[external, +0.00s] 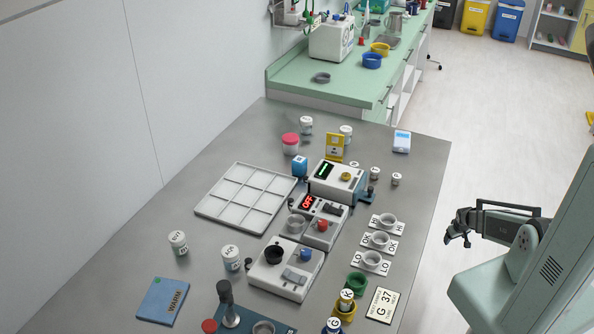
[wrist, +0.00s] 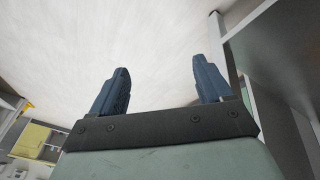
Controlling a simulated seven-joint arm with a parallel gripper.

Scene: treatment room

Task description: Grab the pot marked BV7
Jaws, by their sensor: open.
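Several white lidded pots with printed marks stand on the grey table. Two are at the front left: one pot (external: 178,243) and another pot (external: 231,258). Two more are at the back: a pot (external: 306,125) and a pot (external: 345,133). Their marks are too small or turned away for me to read, so I cannot tell which is BV7. My gripper (external: 457,241) is off the table's right side, far from these pots. In the wrist view my gripper (wrist: 161,68) has its two blue fingers spread apart with nothing between them.
A white divided tray (external: 208,208), devices including an OFF display unit (external: 321,234), and labelled cups (external: 371,258) fill the middle of the table. A pink-lidded jar (external: 290,145) stands behind them. A blue WARM pad (external: 160,298) lies front left.

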